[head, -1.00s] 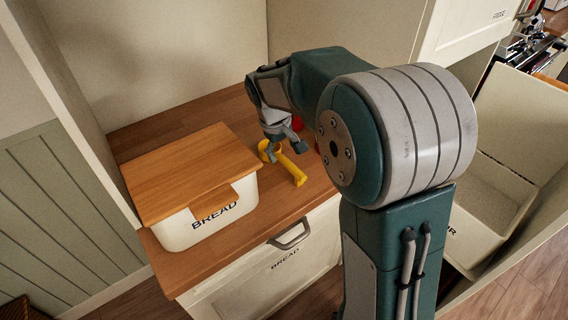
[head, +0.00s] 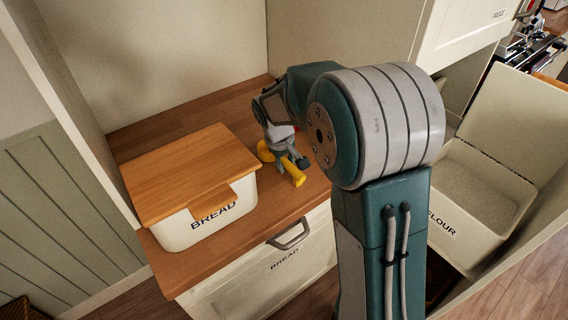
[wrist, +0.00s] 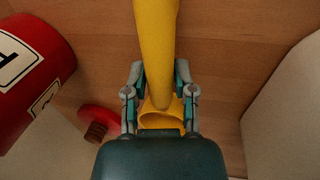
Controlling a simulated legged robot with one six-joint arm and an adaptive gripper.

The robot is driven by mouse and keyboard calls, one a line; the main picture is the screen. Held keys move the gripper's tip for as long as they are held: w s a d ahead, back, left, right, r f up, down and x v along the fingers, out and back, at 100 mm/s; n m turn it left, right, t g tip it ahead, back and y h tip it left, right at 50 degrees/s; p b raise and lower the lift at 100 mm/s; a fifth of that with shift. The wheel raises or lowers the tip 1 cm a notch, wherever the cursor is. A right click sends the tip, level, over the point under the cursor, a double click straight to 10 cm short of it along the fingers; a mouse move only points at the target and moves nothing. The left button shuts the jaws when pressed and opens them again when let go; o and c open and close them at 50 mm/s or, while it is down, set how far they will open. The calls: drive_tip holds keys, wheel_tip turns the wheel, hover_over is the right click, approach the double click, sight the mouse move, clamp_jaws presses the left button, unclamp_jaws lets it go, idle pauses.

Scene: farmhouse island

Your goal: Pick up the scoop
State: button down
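The yellow scoop (head: 299,180) lies on the wooden counter (head: 251,227), to the right of the bread box. In the head view my gripper (head: 288,165) is down at its handle and hides part of it. In the wrist view the scoop's handle (wrist: 156,40) runs up between my two fingers (wrist: 160,74). The fingers are drawn in close, one along each side of the handle, and seem to touch it. The round yellow end of the scoop shows nearer my palm, partly hidden. The scoop still appears to rest on the counter.
A cream bread box (head: 208,219) with a wooden lid stands left of the scoop. In the wrist view a red canister (wrist: 28,75) and a red knobbed piece (wrist: 97,122) are at left; a pale surface (wrist: 285,115) is at right. An open flour bin (head: 455,235) is at right.

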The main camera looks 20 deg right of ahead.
sight(288, 161)
idle(0.3)
drive_tip(key=shift+r, duration=0.25)
drive_tip(key=r, duration=0.3)
drive_tip(key=shift+s+d+r, duration=0.15)
drive_tip(key=shift+s+d, duration=0.1)
drive_tip(key=s+r, duration=0.1)
drive_tip(key=s+d+r, duration=0.1)
drive_tip(key=r, duration=0.1)
drive_tip(key=s+d+r, duration=0.1)
drive_tip(key=r, duration=0.1)
drive_tip(key=shift+s+d, duration=0.2)
drive_tip(key=s+d+r, duration=0.4)
drive_tip(key=s+d, duration=0.1)
drive_tip(key=s, duration=0.2)
drive_tip(key=shift+s, duration=0.3)
drive_tip(key=shift+d, duration=0.1)
